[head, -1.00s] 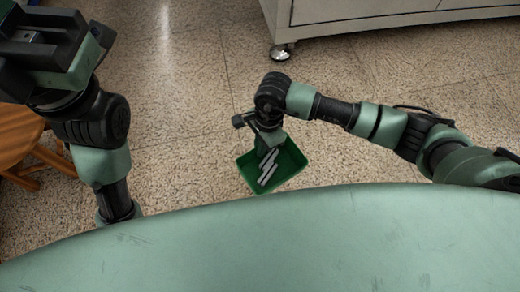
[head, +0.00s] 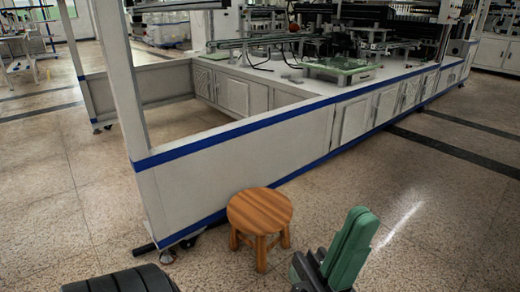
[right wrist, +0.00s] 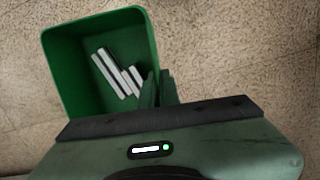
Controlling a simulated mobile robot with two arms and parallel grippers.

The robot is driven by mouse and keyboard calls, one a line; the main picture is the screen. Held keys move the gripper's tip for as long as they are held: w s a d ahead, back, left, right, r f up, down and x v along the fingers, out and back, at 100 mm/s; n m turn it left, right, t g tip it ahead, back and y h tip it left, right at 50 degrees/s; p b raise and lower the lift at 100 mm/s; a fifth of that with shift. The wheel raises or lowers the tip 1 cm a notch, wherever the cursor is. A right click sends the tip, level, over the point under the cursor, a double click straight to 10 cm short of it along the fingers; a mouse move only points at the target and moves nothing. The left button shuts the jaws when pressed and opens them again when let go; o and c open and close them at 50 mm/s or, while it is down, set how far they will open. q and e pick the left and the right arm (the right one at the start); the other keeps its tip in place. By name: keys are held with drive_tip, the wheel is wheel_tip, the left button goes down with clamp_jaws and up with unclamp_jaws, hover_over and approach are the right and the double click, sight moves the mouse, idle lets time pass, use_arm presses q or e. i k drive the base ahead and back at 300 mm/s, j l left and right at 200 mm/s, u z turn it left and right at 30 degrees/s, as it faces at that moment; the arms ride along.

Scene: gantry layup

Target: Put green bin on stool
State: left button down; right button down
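The round wooden stool (head: 259,210) stands on the floor in the head view, in front of the white blue-trimmed frame, with its top bare. My left gripper (head: 310,264) is at the bottom of the head view, right of the stool in the picture and apart from it. Its finger gap is not clear. In the right wrist view the green bin (right wrist: 75,75) hangs open side up, with several grey bars (right wrist: 118,72) inside. My right gripper (right wrist: 158,90) is shut on its right wall, one finger inside and one outside. The bin and right gripper are outside the head view.
A long white cabinet bench (head: 345,125) with blue edging runs behind the stool. A white post (head: 118,80) rises at its near left corner. Speckled floor is clear left of the stool (head: 60,220) and at the right (head: 440,200).

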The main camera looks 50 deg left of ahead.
sight(260, 207)
drive_tip(key=j+u, duration=0.1)
drive_tip(key=u, duration=0.3)
drive_tip(key=i+j+u, duration=0.1)
drive_tip(key=u, duration=0.3)
drive_tip(key=i+j+u, duration=0.1)
drive_tip(key=u, duration=0.3)
drive_tip(key=i+j+u, duration=0.2)
drive_tip(key=i, duration=0.25)
drive_tip(key=i+j+u, duration=0.2)
drive_tip(key=i, duration=0.2)
drive_tip(key=i+u, duration=0.2)
drive_tip(key=i, duration=0.25)
